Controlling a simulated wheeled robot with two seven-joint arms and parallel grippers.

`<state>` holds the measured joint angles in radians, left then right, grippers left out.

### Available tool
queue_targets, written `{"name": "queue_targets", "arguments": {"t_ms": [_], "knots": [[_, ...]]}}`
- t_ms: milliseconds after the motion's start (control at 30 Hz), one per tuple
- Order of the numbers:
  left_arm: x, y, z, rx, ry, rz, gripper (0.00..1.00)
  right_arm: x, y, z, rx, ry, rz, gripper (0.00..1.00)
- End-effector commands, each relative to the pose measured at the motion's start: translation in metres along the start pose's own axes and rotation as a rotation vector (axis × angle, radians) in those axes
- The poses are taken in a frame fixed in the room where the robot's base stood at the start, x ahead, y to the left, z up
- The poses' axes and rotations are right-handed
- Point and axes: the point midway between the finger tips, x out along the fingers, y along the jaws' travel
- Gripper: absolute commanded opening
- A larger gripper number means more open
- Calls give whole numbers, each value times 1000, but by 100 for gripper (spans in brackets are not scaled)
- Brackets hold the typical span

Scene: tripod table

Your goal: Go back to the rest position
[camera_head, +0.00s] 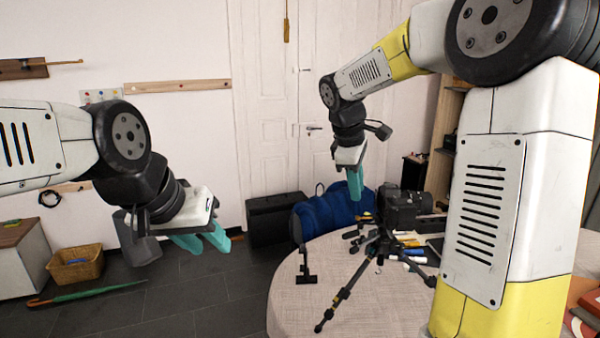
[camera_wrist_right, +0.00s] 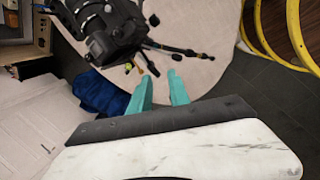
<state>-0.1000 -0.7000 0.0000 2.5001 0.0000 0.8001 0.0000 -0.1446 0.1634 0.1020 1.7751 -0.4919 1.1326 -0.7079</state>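My left gripper (camera_head: 203,241) hangs over the floor at the left in the head view, clear of the table, with its two teal fingers apart and nothing between them. My right gripper (camera_head: 355,186) is raised above the far left part of the round table (camera_head: 390,310), pointing down. In the right wrist view my right gripper (camera_wrist_right: 160,85) shows its teal fingers apart with a gap and nothing held. A black camera (camera_head: 402,208) stands on a small black tripod (camera_head: 362,270) on the table, to the right of the right gripper and apart from it.
A blue bag (camera_head: 325,214) and a black case (camera_head: 268,220) are behind the table. A small black stand (camera_head: 306,268) and several small items lie on the table. A wicker basket (camera_head: 75,266) and a green umbrella (camera_head: 90,291) are on the floor at left.

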Motion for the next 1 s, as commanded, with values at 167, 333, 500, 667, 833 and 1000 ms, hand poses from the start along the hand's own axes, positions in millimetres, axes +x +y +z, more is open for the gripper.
{"name": "queue_targets", "arguments": {"t_ms": [167,333,500,667,833,1000], "knots": [[0,0,0,0,0,0,36,-36,-60,41,328,151,-8,23],[0,0,0,0,0,0,36,-54,-119,69,650,303,-46,23],[0,0,0,0,0,0,36,-58,-170,84,928,439,-106,23],[0,0,0,0,0,0,36,-56,-198,89,1085,516,-152,23],[0,0,0,0,0,0,36,-55,-206,90,1136,539,-170,23],[0,0,0,0,0,0,36,-55,-205,90,1134,538,-170,23]]}}
